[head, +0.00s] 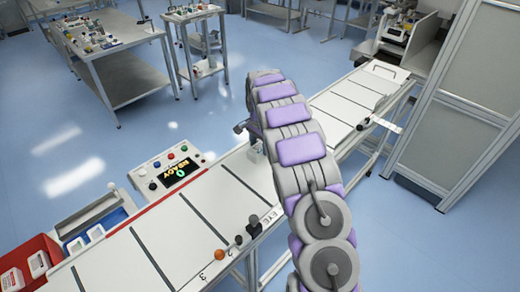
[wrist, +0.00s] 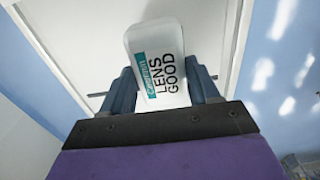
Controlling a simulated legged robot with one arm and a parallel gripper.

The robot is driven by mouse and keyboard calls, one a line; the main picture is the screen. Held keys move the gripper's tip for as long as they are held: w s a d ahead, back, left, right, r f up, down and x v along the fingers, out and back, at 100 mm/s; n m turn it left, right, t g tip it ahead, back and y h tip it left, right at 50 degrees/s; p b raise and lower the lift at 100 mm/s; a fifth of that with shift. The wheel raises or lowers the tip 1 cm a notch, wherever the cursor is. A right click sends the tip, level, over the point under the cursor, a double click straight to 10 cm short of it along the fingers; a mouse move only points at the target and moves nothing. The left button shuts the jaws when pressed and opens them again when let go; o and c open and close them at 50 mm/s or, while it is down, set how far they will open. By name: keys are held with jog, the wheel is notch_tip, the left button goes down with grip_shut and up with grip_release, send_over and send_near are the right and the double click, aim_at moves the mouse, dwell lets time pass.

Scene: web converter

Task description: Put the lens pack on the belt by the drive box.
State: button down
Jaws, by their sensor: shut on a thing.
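The lens pack (wrist: 152,42) is a white pack with rounded corners, printed "LENS GOOD" beside a teal label. In the wrist view it sits between the two dark blue fingers of my gripper (wrist: 160,82), which is shut on it. The white belt (wrist: 85,30) shows behind the pack. In the head view my arm hides most of the gripper and pack over the middle of the belt (head: 180,225). A white box with coloured buttons and a "READY" display (head: 173,170) stands at the belt's far side, left of my gripper. I cannot tell which thing is the drive box.
Dark lines cross the belt into sections. A tall cabinet (head: 465,90) stands right. The belt's right stretch (head: 350,95) looks mostly clear.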

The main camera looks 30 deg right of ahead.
aim_at(261, 143)
jog(key=shift+w+d+f, duration=0.15)
jog(key=shift+w+d, duration=0.5)
jog(key=shift+w, duration=0.1)
jog(key=shift+w+d, duration=0.15)
jog(key=shift+d, duration=0.3)
jog(key=shift+d+f, duration=0.1)
jog(key=shift+f, duration=0.1)
jog(key=f+b, duration=0.1)
jog(key=a+f, duration=0.1)
jog(key=f, duration=0.1)
jog(key=shift+f+b, duration=0.15)
jog(key=shift+b, duration=0.2)
jog(key=shift+d, duration=0.15)
jog(key=shift+c, duration=1.3)
grip_release()
jog(key=shift+d, duration=0.1)
